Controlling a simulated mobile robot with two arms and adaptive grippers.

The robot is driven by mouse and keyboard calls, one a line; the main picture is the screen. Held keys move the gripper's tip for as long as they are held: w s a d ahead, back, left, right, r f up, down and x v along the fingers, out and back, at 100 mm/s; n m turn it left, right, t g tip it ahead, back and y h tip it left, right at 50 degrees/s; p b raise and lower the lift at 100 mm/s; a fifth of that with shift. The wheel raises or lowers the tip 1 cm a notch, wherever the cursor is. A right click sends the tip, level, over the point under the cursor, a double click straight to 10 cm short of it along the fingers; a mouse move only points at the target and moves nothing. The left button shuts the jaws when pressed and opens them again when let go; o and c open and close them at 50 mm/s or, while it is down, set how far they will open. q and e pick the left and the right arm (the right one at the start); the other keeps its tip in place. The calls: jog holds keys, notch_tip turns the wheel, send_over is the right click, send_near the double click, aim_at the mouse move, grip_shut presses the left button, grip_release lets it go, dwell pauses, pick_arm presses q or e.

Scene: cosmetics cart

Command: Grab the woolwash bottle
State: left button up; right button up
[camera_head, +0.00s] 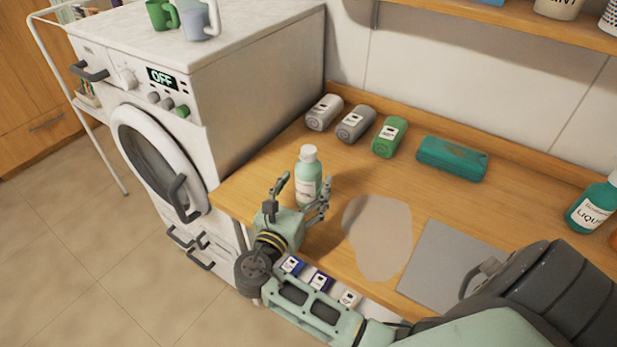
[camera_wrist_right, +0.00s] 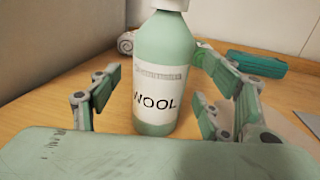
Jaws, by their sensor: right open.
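The woolwash bottle (camera_head: 308,177) is pale green with a white cap and white label. It stands upright on the wooden counter near its left front edge. In the right wrist view the bottle (camera_wrist_right: 164,75) shows the word WOOL, and its top is cut off. My right gripper (camera_head: 303,192) is open, with one finger to each side of the bottle. In the right wrist view the open fingers (camera_wrist_right: 163,92) appear apart from the bottle on both sides. My left gripper is not in view.
A washing machine (camera_head: 230,95) stands left of the counter. Rolled towels (camera_head: 355,122) and a teal case (camera_head: 452,158) lie along the back. A beige patch (camera_head: 378,235) and grey sheet (camera_head: 450,265) lie right of the bottle. A teal liquid bottle (camera_head: 592,205) stands far right.

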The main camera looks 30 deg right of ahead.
jog(key=shift+x, duration=0.85)
jog(key=shift+w+d, duration=0.2)
jog(key=shift+d, duration=0.15)
jog(key=c, duration=1.1)
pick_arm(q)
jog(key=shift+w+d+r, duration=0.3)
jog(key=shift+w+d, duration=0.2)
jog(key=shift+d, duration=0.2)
pick_arm(e)
jog(key=c, duration=0.5)
jog(key=shift+o, duration=0.2)
jog(key=shift+r, duration=0.1)
